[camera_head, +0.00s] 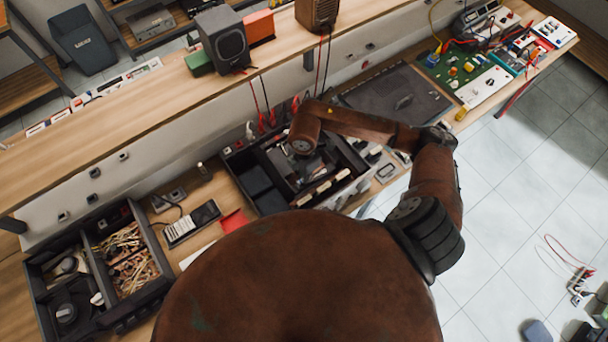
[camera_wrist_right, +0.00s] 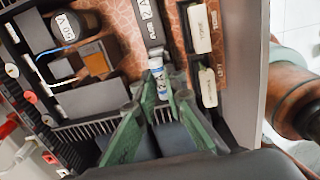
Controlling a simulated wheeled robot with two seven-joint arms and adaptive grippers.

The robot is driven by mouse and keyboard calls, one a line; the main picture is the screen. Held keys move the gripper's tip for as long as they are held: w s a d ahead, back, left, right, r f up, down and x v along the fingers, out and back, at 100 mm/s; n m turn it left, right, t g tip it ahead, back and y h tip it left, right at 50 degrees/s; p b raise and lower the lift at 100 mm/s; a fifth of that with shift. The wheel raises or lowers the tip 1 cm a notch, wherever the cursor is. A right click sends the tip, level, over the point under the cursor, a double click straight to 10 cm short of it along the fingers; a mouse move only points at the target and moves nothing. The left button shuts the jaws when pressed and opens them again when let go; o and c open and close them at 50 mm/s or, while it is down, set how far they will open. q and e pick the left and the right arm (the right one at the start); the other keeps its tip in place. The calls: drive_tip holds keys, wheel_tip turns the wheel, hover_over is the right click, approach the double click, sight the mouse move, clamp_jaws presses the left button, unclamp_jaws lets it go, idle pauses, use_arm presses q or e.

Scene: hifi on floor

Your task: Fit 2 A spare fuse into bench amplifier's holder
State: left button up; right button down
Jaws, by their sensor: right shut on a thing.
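The bench amplifier (camera_head: 262,196) is an open dark case on the bench in the head view. Its inside, with brown boards, fills much of the right wrist view. My right gripper (camera_wrist_right: 156,98) has green fingers and is shut on a small pale fuse (camera_wrist_right: 157,76) with a printed label. The fuse lies in line with a dark holder strip (camera_wrist_right: 150,22) marked "A". I cannot tell whether the fuse touches the holder or sits in it. In the head view my right arm reaches over the case and its wrist hides the fuse. My left gripper is not in view.
A capacitor (camera_wrist_right: 77,25) and a coil (camera_wrist_right: 98,62) stand left of the fuse; pale labelled parts (camera_wrist_right: 199,28) stand right. The case wall is close on the right. A divided bin (camera_head: 128,262) and a handheld meter (camera_head: 192,223) lie left of the amplifier.

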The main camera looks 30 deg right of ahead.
drive_tip(key=shift+s+r, duration=0.15)
drive_tip(key=shift+s, duration=0.1)
drive_tip(key=shift+w, duration=0.2)
idle(0.3)
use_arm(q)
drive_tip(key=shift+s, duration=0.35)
use_arm(e)
drive_tip(key=shift+s, duration=0.1)
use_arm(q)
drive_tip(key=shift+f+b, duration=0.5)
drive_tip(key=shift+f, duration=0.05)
use_arm(e)
drive_tip(key=shift+f, duration=0.9)
idle(0.3)
drive_tip(key=c, duration=1.9)
unclamp_jaws()
